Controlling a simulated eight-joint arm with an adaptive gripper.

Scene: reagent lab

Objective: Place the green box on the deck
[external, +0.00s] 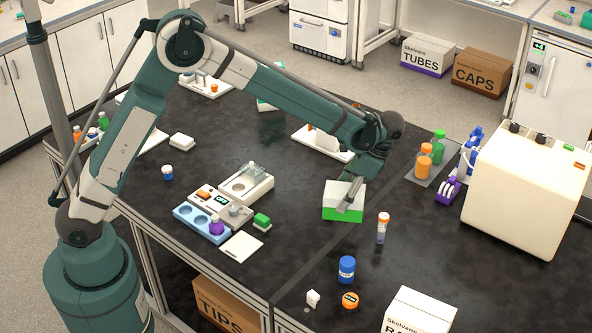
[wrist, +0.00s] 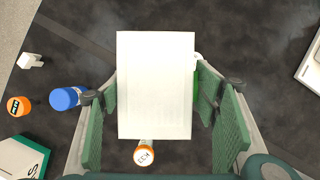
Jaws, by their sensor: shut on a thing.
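The green box (external: 342,214) has a white top and green lower sides. It is right of the table's middle in the external view. My gripper (external: 346,198) is shut on it from above, with a finger across its near side. In the wrist view its white top (wrist: 155,85) fills the space between the two green finger pads, and a strip of green shows at its right. Whether its base touches the black table is unclear.
A tube with an orange cap (external: 381,230) stands close to the box's right. A blue jar (external: 347,268) and an orange-lidded pot (external: 350,300) are nearer the front. A blue two-well block (external: 190,215), a small green-topped block (external: 262,222) and a white plate (external: 241,246) lie left.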

